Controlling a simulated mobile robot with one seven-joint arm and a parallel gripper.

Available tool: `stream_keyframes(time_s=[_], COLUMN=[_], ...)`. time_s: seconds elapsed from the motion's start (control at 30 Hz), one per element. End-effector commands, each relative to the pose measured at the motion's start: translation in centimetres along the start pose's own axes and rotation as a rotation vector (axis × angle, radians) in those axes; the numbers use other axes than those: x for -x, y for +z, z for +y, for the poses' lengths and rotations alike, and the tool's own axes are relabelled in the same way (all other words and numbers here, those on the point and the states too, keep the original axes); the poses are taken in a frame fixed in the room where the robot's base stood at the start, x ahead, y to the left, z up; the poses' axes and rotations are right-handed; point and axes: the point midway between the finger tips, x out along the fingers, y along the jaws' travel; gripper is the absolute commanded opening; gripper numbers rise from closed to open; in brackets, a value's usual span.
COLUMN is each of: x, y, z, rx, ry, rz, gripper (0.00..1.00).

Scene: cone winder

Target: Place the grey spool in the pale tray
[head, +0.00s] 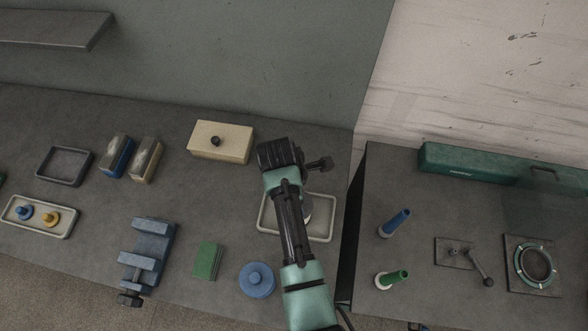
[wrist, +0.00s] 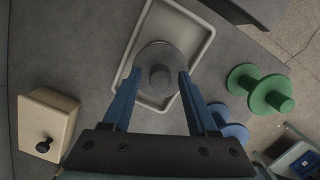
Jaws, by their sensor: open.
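The grey spool (wrist: 160,52), a round disc with a short hub, shows in the wrist view over the pale tray (wrist: 209,42), within its rim. In the head view my arm partly covers the spool (head: 308,207) and the tray (head: 325,239). My gripper (wrist: 160,72) is open, with one blue finger on each side of the spool. The spool appears to rest in the tray, but I cannot tell whether the fingers touch it. In the head view my arm hides the fingers.
A cream box with a dark knob (head: 232,142) stands left of the tray. A blue disc (head: 257,280), green pad (head: 208,261) and blue vise (head: 148,255) lie nearer. Another pale tray (head: 66,232) holds blue and yellow pieces.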

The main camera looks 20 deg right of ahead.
Motion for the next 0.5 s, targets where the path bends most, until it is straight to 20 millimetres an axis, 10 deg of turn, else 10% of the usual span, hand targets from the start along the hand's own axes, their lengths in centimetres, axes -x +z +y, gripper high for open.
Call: stream_keyframes(time_s=[0.5], x=[9.7], y=[0.0], z=[0.1], rx=[0.001], ry=[0.004], rz=[-0.001], gripper=[0.59])
